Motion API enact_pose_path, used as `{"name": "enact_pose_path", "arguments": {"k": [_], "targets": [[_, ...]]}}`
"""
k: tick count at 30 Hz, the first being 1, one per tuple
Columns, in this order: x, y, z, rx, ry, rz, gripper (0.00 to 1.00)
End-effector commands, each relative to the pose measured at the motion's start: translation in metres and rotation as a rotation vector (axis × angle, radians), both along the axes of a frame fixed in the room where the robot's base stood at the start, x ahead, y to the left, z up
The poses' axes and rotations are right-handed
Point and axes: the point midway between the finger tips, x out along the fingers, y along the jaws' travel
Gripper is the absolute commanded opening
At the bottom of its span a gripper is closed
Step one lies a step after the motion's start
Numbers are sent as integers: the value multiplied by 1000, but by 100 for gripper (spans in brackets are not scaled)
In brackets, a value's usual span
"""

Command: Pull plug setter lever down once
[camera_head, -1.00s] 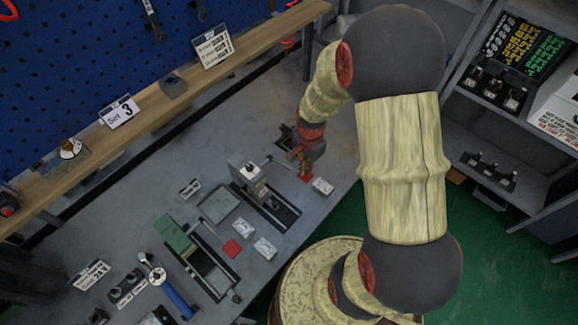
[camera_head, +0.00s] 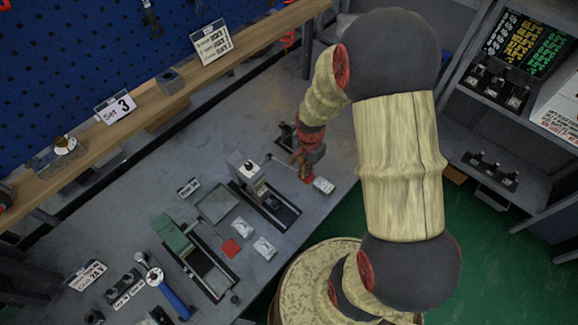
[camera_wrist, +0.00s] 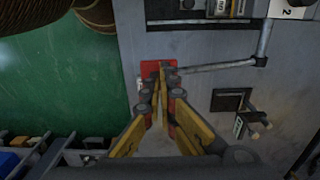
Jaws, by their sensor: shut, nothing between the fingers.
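The likely plug setter is a small machine with a pale upright block (camera_head: 246,168) on a dark rail base, standing on the grey bench in the head view. In the wrist view its lever is a thin grey rod (camera_wrist: 215,66) that runs right to a bent joint and then up. My gripper (camera_wrist: 161,72) is shut and empty, its fingertips over a red square (camera_wrist: 148,67) and at the rod's left end; I cannot tell whether they touch it. In the head view my gripper (camera_head: 303,170) is partly hidden and small, right of the machine.
A green machine (camera_head: 173,234) on another rail base stands to the left, with white cards (camera_head: 264,247) and a second red square (camera_head: 230,248) nearby. In the wrist view a dark fixture (camera_wrist: 230,100) lies right of my fingers. The bench edge and green floor are close by.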

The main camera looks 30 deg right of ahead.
Motion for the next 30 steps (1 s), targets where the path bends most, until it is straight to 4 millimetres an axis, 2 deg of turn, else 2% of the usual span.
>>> {"name": "enact_pose_path", "arguments": {"k": [30], "targets": [[0, 0, -66, 0, 0, 0, 0]]}}
